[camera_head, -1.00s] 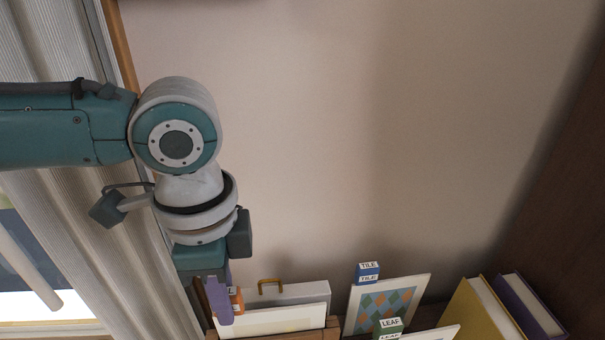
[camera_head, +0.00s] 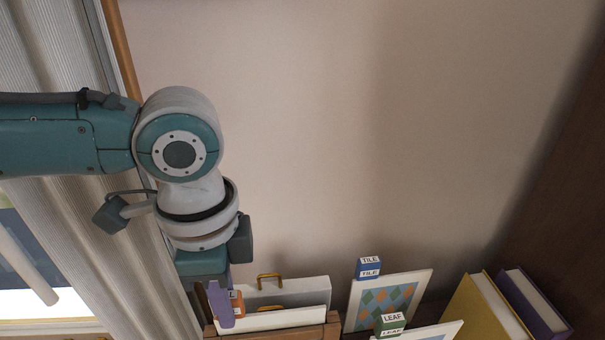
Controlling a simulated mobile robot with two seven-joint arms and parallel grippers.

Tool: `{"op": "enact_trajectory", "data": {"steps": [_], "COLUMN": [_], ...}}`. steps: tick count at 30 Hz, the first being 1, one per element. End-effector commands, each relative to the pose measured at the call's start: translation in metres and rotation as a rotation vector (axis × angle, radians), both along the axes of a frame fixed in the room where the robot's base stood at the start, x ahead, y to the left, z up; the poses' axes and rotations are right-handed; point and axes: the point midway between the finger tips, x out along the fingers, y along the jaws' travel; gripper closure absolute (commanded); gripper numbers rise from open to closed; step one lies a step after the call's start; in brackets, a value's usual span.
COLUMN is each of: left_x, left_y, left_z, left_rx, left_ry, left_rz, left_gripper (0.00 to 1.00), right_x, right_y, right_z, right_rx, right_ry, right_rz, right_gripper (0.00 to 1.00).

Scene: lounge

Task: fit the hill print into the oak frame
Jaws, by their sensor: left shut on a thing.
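My left gripper (camera_head: 222,304) comes down at the lower left with its purple fingers shut on an orange tab (camera_head: 238,303). Only the end of the tab's label shows, an L. The tab is at the left end of a white-edged card (camera_head: 275,319), which I take to be the hill print; its picture face is hidden. The card stands upright at the oak frame (camera_head: 318,332), a wooden rim cut off by the bottom edge. Its lower part is hidden behind or inside the frame; I cannot tell how deep it sits. My right gripper is out of view.
A grey panel (camera_head: 305,291) with a brass handle (camera_head: 269,278) stands behind the card. To the right are the tile print (camera_head: 385,302) with a blue tab and the leaf print (camera_head: 440,331) with a green tab. Yellow (camera_head: 478,310) and purple (camera_head: 533,303) books stand further right.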

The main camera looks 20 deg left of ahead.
Motion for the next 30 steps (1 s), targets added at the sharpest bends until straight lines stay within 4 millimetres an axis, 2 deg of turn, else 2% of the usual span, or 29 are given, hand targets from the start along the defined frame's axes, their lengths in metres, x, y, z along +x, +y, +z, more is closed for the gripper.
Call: {"op": "enact_trajectory", "data": {"steps": [30], "left_x": [0.0], "left_y": [0.0], "left_z": [-0.021], "left_rx": [0.0], "left_ry": [0.0], "left_rz": [-0.001], "left_gripper": [1.0], "right_x": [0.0], "right_y": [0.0], "right_z": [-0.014], "right_rx": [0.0], "right_ry": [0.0], "right_rz": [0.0], "right_gripper": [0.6]}}
